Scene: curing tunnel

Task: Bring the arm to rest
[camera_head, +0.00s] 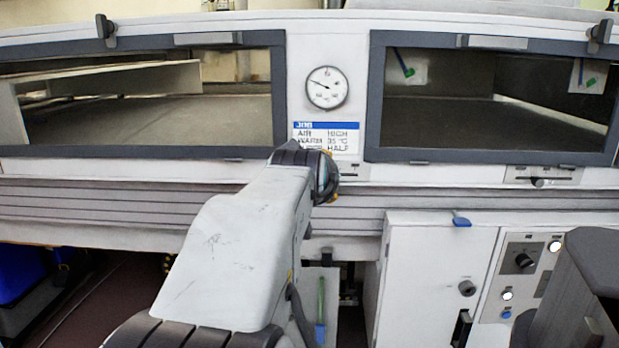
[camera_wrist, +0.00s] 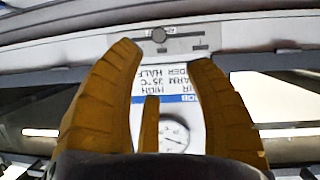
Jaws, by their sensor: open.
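My arm (camera_head: 235,250) reaches forward and up from the bottom of the head view, its far end in front of the machine's front between two windows. My gripper (camera_wrist: 165,75) shows in the wrist view, with its yellow-brown fingers spread apart and nothing between them. In that view the job label (camera_wrist: 172,85) and the round dial gauge (camera_wrist: 173,135) appear upside down beyond the fingers. In the head view my gripper's fingers are hidden behind the arm's end.
The curing tunnel has a left window (camera_head: 150,110) and a right window (camera_head: 460,105) in dark frames. The gauge (camera_head: 327,88) and label (camera_head: 326,138) sit between them. A slider (camera_head: 540,181) is under the right window. A control panel (camera_head: 520,270) is lower right, a blue bin (camera_head: 20,270) lower left.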

